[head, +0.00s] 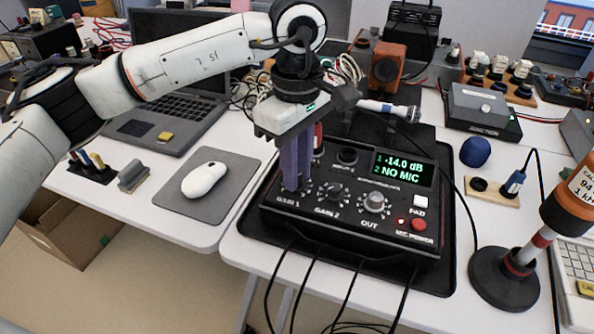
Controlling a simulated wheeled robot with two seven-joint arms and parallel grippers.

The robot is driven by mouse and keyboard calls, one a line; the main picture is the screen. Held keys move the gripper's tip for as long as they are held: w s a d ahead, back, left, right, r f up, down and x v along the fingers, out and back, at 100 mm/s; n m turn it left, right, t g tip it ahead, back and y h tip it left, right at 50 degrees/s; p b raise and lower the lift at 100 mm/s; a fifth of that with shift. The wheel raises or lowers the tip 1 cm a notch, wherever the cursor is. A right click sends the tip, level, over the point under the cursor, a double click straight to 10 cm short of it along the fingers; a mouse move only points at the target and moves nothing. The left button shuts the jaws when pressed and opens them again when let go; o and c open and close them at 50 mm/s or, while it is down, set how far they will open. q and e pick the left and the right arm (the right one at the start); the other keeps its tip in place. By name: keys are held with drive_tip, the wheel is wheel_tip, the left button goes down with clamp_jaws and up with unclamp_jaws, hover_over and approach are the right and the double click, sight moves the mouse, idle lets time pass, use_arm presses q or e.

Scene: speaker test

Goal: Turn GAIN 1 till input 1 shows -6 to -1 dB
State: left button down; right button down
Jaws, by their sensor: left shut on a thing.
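The black audio interface (335,237) sits on a dark tray on the white table. Its green display (404,168) reads 1: -14.0 dB and 2: NO MIC. My left gripper (294,186) points down over the left end of the panel and is shut at the GAIN 1 knob, just above the GAIN 1 label (288,201). Its purple fingers hide the knob. The GAIN 2 knob (333,192) and the OUT knob (375,203) stand uncovered to the right. A red button (418,224) and a white PAD button (420,202) are at the right end. My right gripper is not in view.
A microphone stand (505,275) with an orange-topped device is at the right. A blue foam ball (475,151) lies behind it. A white mouse (204,179) on a grey pad (235,190) and a laptop (165,112) are at the left. Cables hang off the table's front edge.

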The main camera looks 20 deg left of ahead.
use_arm(q)
drive_tip(key=m, duration=0.4)
drive_tip(key=shift+m+b, duration=0.3)
drive_tip(key=shift+b, duration=0.1)
drive_tip(key=m, duration=0.5)
drive_tip(key=shift+b, duration=0.3)
drive_tip(key=shift+r+m, duration=0.1)
drive_tip(key=shift+m, duration=0.2)
drive_tip(key=c, duration=1.6)
unclamp_jaws()
wheel_tip(320, 180, up, 10)
drive_tip(key=shift+r+p, duration=0.1)
drive_tip(key=shift+p, duration=0.55)
